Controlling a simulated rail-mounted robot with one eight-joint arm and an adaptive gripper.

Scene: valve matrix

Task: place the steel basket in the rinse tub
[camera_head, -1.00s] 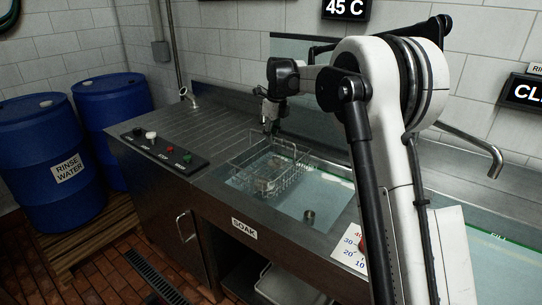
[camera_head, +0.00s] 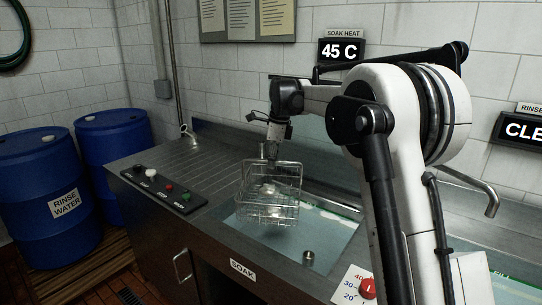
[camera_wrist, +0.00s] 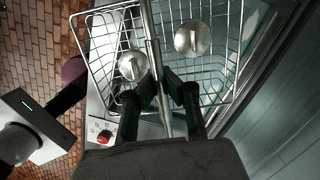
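The steel basket (camera_head: 270,190) is a wire basket hanging above the soak tub (camera_head: 325,240), clear of the water and roughly level. My gripper (camera_head: 269,150) is above it. In the wrist view my gripper (camera_wrist: 162,88) has its dark fingers on either side of the handle bar of the basket (camera_wrist: 104,48), closed on it. Two round shiny metal pieces (camera_wrist: 192,38) lie in the basket. The rinse tub (camera_head: 515,289) shows only in part at the lower right, partly hidden by my arm.
A tap (camera_head: 490,200) reaches out over the right side. A control panel (camera_head: 160,188) with knobs is left of the soak tub. A small metal drain piece (camera_head: 308,257) is in the soak tub. Blue barrels (camera_head: 50,195) stand at the left, and a dial plate (camera_head: 355,288) is on the front.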

